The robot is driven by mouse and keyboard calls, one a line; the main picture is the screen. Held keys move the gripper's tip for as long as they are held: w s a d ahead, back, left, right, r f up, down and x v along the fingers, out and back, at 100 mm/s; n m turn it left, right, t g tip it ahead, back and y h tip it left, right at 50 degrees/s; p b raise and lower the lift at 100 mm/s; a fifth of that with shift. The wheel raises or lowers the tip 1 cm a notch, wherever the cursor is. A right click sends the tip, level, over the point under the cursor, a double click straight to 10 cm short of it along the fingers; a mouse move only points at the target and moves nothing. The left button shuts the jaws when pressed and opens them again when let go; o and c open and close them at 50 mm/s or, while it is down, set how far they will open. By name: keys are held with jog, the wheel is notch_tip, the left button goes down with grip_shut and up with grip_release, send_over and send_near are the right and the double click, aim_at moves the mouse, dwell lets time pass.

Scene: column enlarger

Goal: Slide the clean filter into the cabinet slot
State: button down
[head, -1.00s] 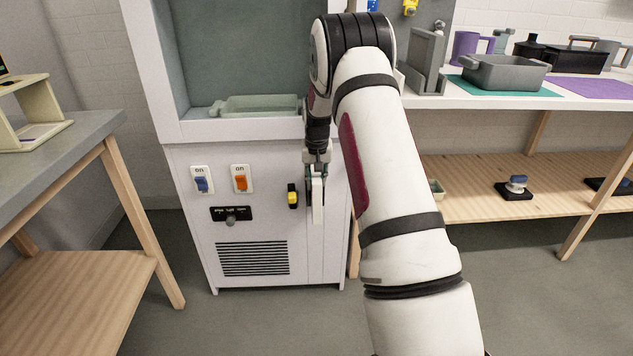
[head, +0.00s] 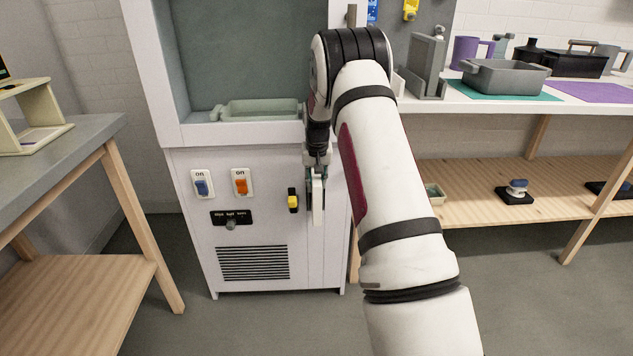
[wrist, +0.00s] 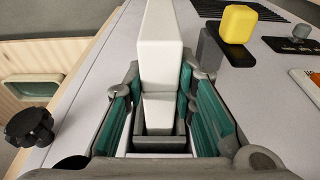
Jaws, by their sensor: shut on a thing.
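My gripper (head: 316,182) points down in front of the white cabinet (head: 184,262), near the right part of its front. Its green-padded fingers (wrist: 163,118) are shut on a white block-like bar (wrist: 161,45), which also shows below the fingers in the head view (head: 318,206). The bar stands upright, close to the cabinet front. I cannot tell whether it is the clean filter or a handle fixed to the cabinet. No slot opening is clearly visible; my arm hides part of the cabinet's right side.
A yellow switch (head: 293,201) is just left of my gripper. A black knob (wrist: 30,126) is on the other side. Blue (head: 202,186) and orange (head: 241,183) switches and a vent (head: 252,263) are farther left. A wooden-shelved bench (head: 480,208) stands right, a table (head: 70,150) left.

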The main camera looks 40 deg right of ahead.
grip_release()
dwell(0.5)
jog(key=shift+r, duration=0.1)
dwell(0.6)
jog(key=shift+p+v, duration=2.1)
jog(key=shift+v, duration=1.35)
jog(key=v, duration=1.2)
